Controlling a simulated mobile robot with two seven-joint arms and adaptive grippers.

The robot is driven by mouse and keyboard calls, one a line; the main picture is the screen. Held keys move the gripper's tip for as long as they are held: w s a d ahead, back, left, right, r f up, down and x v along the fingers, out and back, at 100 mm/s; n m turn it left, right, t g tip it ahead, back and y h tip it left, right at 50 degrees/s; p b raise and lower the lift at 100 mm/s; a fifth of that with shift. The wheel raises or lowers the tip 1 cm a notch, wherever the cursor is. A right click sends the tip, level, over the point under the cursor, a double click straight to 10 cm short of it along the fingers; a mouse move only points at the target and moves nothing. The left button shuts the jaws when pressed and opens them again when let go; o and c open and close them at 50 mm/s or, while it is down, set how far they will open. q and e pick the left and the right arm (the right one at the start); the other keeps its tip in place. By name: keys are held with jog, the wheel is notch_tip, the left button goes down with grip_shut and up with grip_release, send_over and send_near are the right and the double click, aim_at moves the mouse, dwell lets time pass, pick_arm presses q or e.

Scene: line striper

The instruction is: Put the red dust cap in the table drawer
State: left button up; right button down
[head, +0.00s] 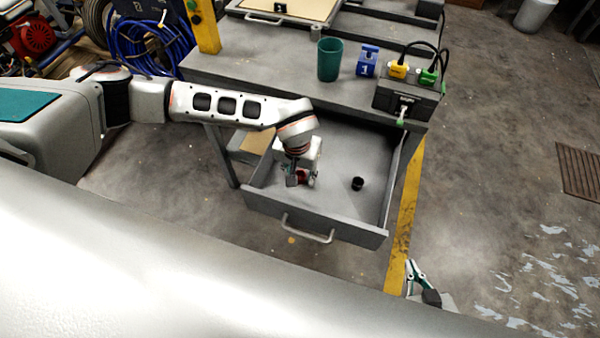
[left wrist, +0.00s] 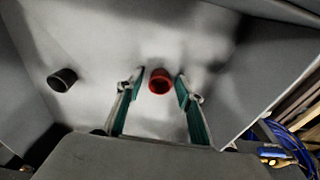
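The red dust cap (left wrist: 160,81) is at the drawer floor between my left gripper's fingertips, with a gap on each side. A bit of the red cap (head: 303,174) shows under the gripper in the head view. The table drawer (head: 335,205) is pulled open. My left gripper (head: 300,181) is low inside the drawer, fingers apart; its open fingers also show in the left wrist view (left wrist: 161,87). Whether the cap touches the floor is hard to tell. My right gripper (head: 415,277) is partly visible at the bottom, outside the drawer; its opening is unclear.
A black cap (head: 357,183) stands in the drawer to the right; it also shows in the left wrist view (left wrist: 62,80). On the table (head: 265,75) are a green cup (head: 329,60), a blue block (head: 367,61) and a dark connector box (head: 408,98). Floor right of the drawer is clear.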

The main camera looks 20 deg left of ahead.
pick_arm(q)
jog(key=shift+r, duration=0.15)
notch_tip(320, 180, up, 12)
jog(key=s, duration=0.1)
jog(key=shift+s+p, duration=0.25)
jog(key=shift+p, duration=0.2)
dwell(0.6)
